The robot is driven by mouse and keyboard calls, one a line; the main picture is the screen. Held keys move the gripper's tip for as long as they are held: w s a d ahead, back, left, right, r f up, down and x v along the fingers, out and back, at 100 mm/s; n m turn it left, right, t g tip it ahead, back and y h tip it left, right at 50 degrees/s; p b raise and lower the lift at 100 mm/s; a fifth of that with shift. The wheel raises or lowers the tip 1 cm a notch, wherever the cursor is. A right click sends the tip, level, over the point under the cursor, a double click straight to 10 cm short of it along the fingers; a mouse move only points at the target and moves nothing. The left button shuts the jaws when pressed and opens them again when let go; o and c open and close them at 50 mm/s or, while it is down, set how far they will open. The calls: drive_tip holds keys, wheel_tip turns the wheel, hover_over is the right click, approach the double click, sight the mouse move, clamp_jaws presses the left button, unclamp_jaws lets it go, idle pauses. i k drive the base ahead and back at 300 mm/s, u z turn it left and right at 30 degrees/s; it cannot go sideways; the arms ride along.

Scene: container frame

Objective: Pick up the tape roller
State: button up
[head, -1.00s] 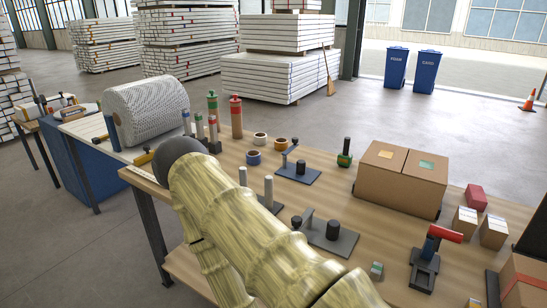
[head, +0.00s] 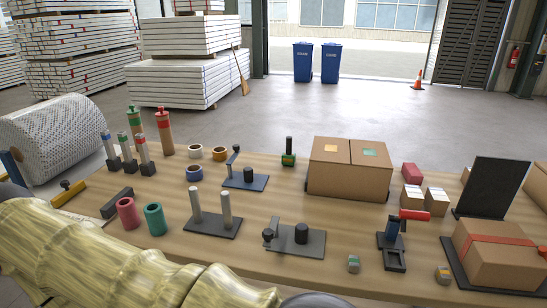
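A hand tool with a red cylinder across its top, a blue upright part and a dark base, which looks like the tape roller (head: 393,242), stands at the right front of the wooden table (head: 335,215). Three loose tape rolls, white (head: 195,151), orange (head: 220,153) and blue (head: 194,173), lie at the back left of the table. My arm, in a yellowish cover, crosses the lower left of the head view, well left of the red-topped tool. My gripper does not show.
A cardboard box (head: 348,180) stands behind the tool, small boxes (head: 411,198) just behind it, and a red-taped box (head: 500,255) to its right. A grey plate with posts (head: 295,240) is left of it. A small block (head: 353,264) lies in front.

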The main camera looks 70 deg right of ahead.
sight(288, 158)
drive_tip(key=u, duration=0.05)
drive_tip(key=i, duration=1.1)
drive_tip(key=z, duration=1.5)
